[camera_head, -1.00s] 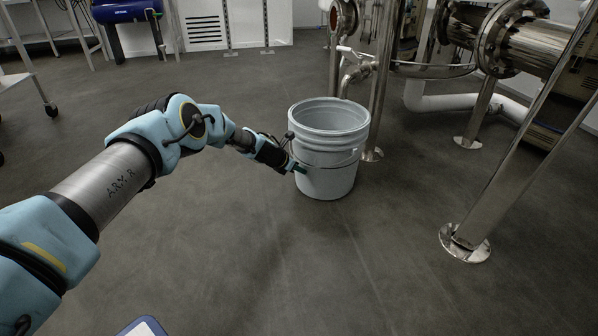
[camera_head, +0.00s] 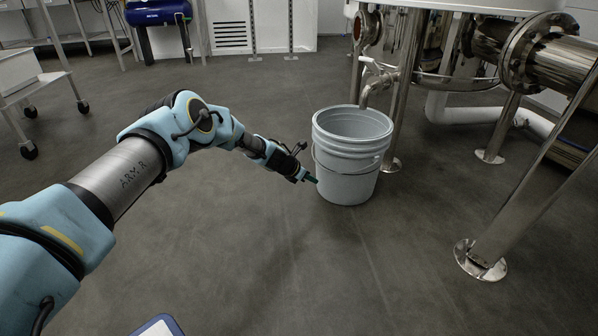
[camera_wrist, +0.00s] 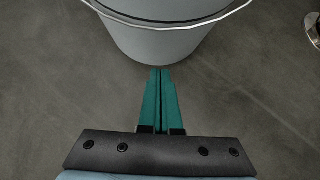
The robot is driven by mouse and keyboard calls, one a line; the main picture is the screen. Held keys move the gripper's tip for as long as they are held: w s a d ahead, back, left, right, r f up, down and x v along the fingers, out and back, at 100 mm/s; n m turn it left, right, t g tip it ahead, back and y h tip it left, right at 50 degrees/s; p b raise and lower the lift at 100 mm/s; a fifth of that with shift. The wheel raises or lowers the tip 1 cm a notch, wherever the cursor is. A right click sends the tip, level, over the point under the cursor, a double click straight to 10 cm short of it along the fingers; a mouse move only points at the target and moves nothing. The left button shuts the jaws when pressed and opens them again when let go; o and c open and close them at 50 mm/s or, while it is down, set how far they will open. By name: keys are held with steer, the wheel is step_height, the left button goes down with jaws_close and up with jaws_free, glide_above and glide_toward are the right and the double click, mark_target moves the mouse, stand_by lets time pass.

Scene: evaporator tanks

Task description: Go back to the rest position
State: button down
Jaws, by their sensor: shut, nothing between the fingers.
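My gripper (camera_head: 312,180) has green fingers and is at the end of my blue and grey arm, which reaches out from the left. In the wrist view the two fingers of my gripper (camera_wrist: 161,72) lie together with nothing between them. The fingertips point at the lower side of a white bucket (camera_head: 348,178). In the wrist view the bucket (camera_wrist: 160,40) is just ahead of the tips, with its wire handle hanging across the front. A small gap seems to lie between them. The bucket stands upright on the floor below a steel pipe outlet.
Steel tank legs (camera_head: 505,215) and pipes (camera_head: 560,62) stand at the right, with round feet on the floor. A white wheeled cart (camera_head: 28,80) is at the left. A blue tank (camera_head: 158,14) stands at the back.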

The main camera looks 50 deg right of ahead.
steer(key=p+v, duration=0.3)
steer(key=v, duration=0.5)
steer(key=shift+a+r+p, duration=0.2)
steer(key=shift+r+p, duration=0.15)
steer(key=shift+r, duration=0.1)
steer(key=shift+w, duration=0.1)
